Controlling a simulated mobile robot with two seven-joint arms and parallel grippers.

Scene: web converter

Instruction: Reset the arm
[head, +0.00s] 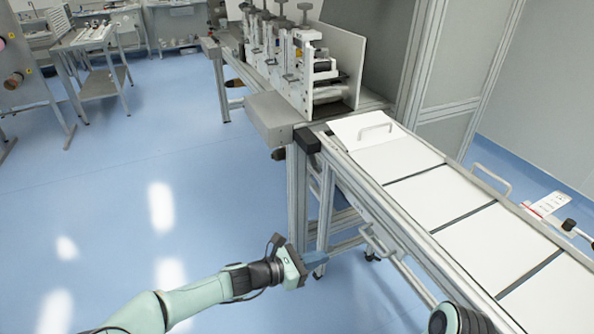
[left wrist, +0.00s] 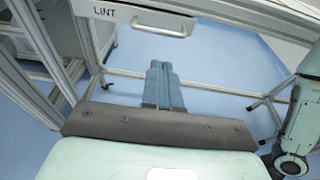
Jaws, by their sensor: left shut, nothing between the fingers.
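My left arm comes in from the lower left of the head view, over the blue floor. My left gripper (head: 317,258) is beside the frame legs of the machine, below the level of the table top, touching nothing that I can see. In the left wrist view its two blue fingers (left wrist: 163,82) lie together, with nothing between them. Part of my other arm shows at the bottom of the head view and at the right of the left wrist view. My right gripper is in neither view.
The long table (head: 478,222) with white panels runs along the right. A drawer marked LINT (left wrist: 140,17) is ahead of the left fingers. The web machine (head: 300,62) stands at the back. Open blue floor (head: 130,200) lies to the left.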

